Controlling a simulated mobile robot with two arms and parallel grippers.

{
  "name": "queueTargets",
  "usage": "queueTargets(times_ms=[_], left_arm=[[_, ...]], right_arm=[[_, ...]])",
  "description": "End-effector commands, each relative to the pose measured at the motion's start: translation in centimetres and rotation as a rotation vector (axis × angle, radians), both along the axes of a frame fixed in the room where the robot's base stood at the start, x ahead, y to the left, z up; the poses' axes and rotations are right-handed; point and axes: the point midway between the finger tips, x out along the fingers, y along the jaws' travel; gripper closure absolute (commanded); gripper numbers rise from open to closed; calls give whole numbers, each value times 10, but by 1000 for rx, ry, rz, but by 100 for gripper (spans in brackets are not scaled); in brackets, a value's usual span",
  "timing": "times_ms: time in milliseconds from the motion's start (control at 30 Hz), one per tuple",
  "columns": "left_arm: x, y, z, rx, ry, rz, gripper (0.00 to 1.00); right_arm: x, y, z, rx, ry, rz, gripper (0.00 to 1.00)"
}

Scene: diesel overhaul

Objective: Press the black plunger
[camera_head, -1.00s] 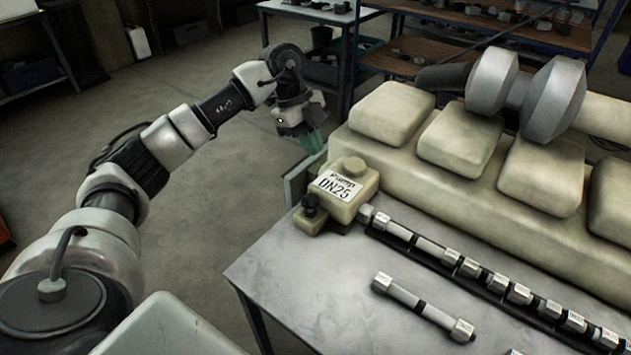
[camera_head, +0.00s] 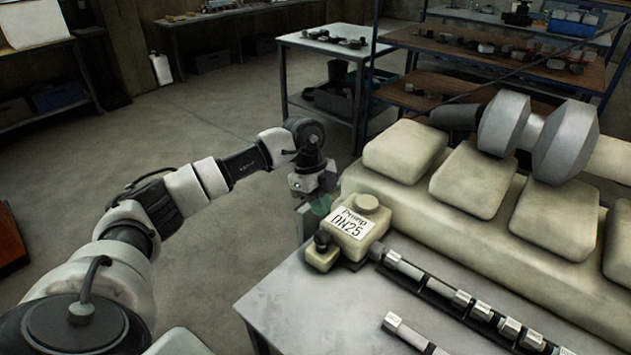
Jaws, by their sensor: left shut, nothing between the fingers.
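The black plunger (camera_head: 323,240) is a small dark knob on top of a low cream block at the front left of the cream pump (camera_head: 372,228), which bears a white label reading "Pump DN25". The pump stands on the grey table (camera_head: 290,302) at its left end. My left gripper (camera_head: 320,206) has greenish fingers, is shut and empty, and points down behind and just above the plunger in the picture. Whether it touches the pump cannot be told. My right gripper is not in view.
Right of the pump, a dark rail (camera_head: 440,292) holds several metal cylinders. A large cream engine block (camera_head: 490,215) fills the table's back. The table's front left is clear.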

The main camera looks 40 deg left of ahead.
Motion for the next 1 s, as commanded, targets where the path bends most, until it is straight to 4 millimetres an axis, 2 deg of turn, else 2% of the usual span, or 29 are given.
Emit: queueTargets(times_ms=[100, 300, 500, 833, 1000], left_arm=[[-1, -7, -22, -1, 4, -1, 100], [-1, -5, -50, -1, 4, 1, 100], [-1, -5, -61, 0, 0, 0, 100], [-1, -5, -64, 0, 0, 0, 100], [-1, -5, -86, -1, 1, 0, 100]], right_arm=[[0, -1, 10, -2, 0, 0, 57], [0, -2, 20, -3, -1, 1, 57], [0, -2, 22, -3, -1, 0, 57], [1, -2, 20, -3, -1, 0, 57], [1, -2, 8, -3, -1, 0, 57]])
